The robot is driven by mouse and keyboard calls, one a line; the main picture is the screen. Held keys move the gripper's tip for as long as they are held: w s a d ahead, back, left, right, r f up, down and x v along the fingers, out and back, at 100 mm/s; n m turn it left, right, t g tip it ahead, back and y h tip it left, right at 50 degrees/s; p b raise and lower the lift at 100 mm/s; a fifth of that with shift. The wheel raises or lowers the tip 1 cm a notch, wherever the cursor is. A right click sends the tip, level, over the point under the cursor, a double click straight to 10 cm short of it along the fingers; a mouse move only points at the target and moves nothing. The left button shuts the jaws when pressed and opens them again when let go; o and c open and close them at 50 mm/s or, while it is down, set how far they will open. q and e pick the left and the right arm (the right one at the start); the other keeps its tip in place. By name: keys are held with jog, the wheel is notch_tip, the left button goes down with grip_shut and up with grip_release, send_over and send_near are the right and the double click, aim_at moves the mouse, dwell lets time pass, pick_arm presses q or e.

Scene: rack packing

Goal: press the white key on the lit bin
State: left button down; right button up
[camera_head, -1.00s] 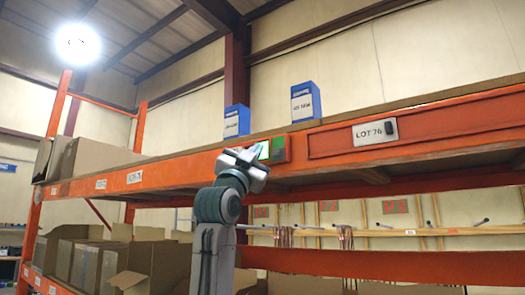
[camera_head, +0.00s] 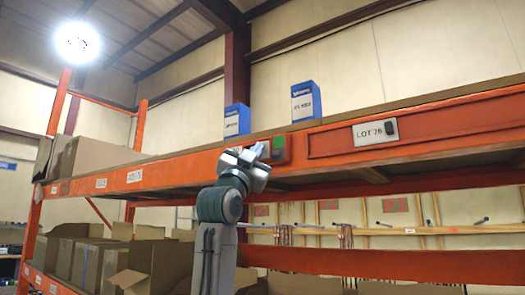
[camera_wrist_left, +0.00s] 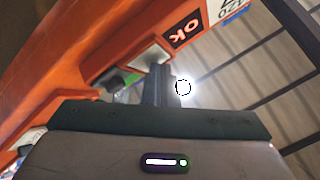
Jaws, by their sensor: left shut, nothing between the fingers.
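In the head view, a red module (camera_head: 287,149) with a green patch (camera_head: 278,143) sits on the front of the orange rack beam. My left gripper (camera_head: 259,152) is at the module's left side and covers part of it. In the left wrist view, my left gripper (camera_wrist_left: 161,70) shows as shut, empty fingers. Their tips are close to a white key (camera_wrist_left: 148,56); I cannot tell whether they touch. My right gripper is in neither view.
Two blue boxes (camera_head: 236,119) (camera_head: 305,101) stand on the upper shelf above the beam (camera_head: 155,170). A "LOT 76" plate (camera_head: 370,134) is to the right. Cardboard boxes (camera_head: 90,262) fill the lower left shelf. A grey-green block (camera_wrist_left: 112,80) shows in the wrist view.

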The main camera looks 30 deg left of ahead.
pick_arm(q)
jog(key=shift+s+f, duration=0.1)
jog(key=shift+s, duration=0.55)
jog(key=s+b, duration=0.2)
jog(key=s, duration=0.3)
jog(key=shift+a, duration=0.2)
jog(key=shift+f, duration=0.1)
dwell(0.7)
